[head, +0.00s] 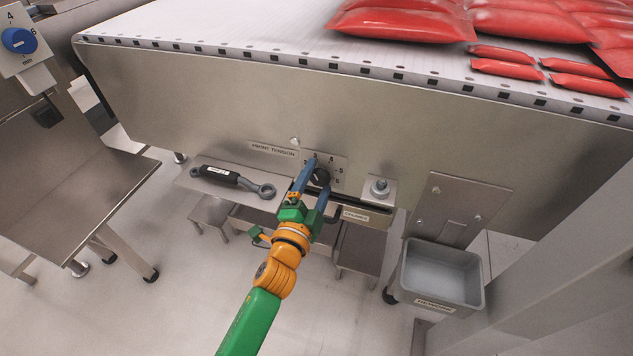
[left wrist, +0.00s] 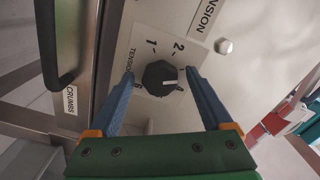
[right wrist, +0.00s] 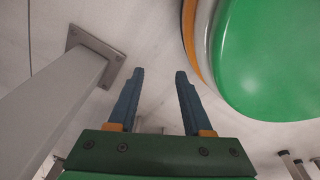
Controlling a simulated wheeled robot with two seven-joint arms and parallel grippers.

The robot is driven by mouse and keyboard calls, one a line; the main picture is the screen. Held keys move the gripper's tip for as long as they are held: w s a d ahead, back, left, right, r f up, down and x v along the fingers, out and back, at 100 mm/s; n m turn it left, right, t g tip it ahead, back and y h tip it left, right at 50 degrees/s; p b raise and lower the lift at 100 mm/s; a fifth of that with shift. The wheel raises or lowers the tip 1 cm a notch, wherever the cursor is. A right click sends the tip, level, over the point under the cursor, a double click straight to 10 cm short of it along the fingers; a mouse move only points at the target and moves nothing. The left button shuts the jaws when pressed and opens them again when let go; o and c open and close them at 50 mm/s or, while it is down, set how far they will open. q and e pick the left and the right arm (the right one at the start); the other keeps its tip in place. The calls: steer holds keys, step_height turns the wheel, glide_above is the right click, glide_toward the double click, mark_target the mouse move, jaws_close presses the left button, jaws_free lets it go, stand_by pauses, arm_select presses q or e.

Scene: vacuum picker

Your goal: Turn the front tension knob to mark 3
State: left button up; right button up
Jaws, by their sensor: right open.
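The front tension knob (head: 321,176) is a black dial on a numbered plate on the conveyor's side, below the FRONT TENSION label (head: 273,150). In the left wrist view the knob (left wrist: 160,77) carries a white pointer line aimed right, toward the side where the right finger covers part of the scale. Marks 1 and 2 show above it; I cannot read the exact setting. My left gripper (left wrist: 160,72) is open, with one blue finger on each side of the knob and small gaps visible. My right gripper (right wrist: 160,75) is open and empty, away from the knob.
A black-handled wrench (head: 222,178) lies on a ledge left of the knob. A bolt (head: 380,187) and CRUMBS drawer handle (left wrist: 62,45) are close by. A grey bin (head: 443,275) hangs right. Red packs (head: 405,25) lie on the belt. A blue knob (head: 18,40) is far left.

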steer(key=shift+a, duration=0.25)
arm_select(q)
steer(key=p+v, duration=0.1)
steer(key=v, duration=0.6)
arm_select(e)
steer(key=shift+s+a+r, duration=0.35)
steer(key=shift+r, duration=0.15)
